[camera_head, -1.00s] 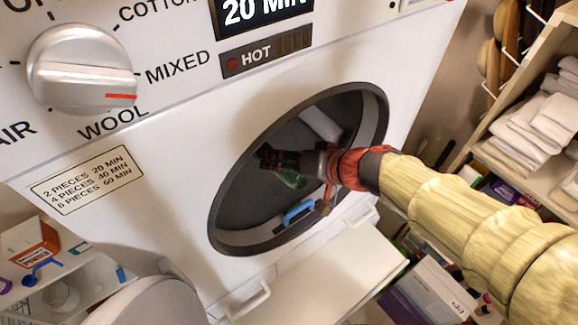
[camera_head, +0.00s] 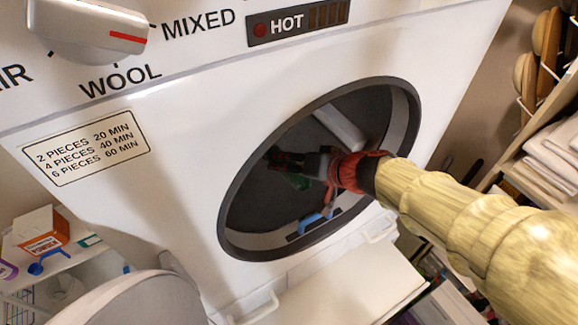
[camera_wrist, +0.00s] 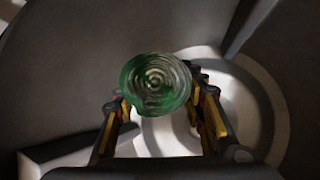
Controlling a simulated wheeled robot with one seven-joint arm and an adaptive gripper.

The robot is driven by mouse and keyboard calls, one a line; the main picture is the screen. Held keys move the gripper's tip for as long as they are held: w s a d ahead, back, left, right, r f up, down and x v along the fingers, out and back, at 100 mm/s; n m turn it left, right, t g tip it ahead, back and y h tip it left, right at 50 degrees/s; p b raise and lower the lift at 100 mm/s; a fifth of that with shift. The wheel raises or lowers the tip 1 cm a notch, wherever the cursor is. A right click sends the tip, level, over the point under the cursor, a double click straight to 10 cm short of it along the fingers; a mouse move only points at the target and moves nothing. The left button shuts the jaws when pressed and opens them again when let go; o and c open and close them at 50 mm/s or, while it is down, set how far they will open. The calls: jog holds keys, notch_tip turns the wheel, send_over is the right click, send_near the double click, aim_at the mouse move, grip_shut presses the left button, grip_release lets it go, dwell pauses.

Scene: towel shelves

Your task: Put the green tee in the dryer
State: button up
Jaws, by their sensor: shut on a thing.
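The white dryer (camera_head: 185,210) has a round opening with a dark rim (camera_head: 232,222), and its dark drum shows inside. My gripper (camera_head: 285,165) reaches through the opening into the drum. In the wrist view, my gripper (camera_wrist: 160,105) is shut on the green tee (camera_wrist: 155,84), which looks like a rolled green and whitish bundle with its spiral end showing.
A round grey-white door or lid (camera_head: 135,300) stands at the lower left. Shelves with folded white towels (camera_head: 555,150) are at the right, and an orange box (camera_head: 40,235) is at the left.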

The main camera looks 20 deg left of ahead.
jog(key=shift+w+a+f+b, duration=0.1)
jog(key=shift+a+f+b, duration=0.05)
jog(key=shift+f+b, duration=1)
jog(key=shift+w+a+f+b, duration=0.15)
jog(key=shift+f+b, duration=0.85)
jog(key=shift+b, duration=0.3)
jog(key=shift+w+a+f+b, duration=0.1)
jog(key=shift+a+f+b, duration=0.05)
jog(key=shift+f+b, duration=1)
jog(key=shift+r, duration=0.1)
jog(key=o, duration=1.5)
jog(key=shift+c, duration=0.2)
jog(key=v, duration=1)
jog(key=s+d+f+m+h, duration=0.1)
jog(key=s+d+h, duration=0.25)
jog(key=d, duration=0.65)
jog(key=s+d+f+m+t+h, duration=0.1)
jog(key=s+d+m+h, duration=0.3)
jog(key=d, duration=0.6)
jog(key=s+d+f+n+h, duration=0.1)
jog(key=s+d+f+h, duration=0.15)
jog(key=s+d, duration=0.55)
notch_tip(320, 180, down, 8)
jog(key=w+d+b, duration=0.2)
jog(key=b, duration=0.7)
jog(key=shift+d, duration=0.35)
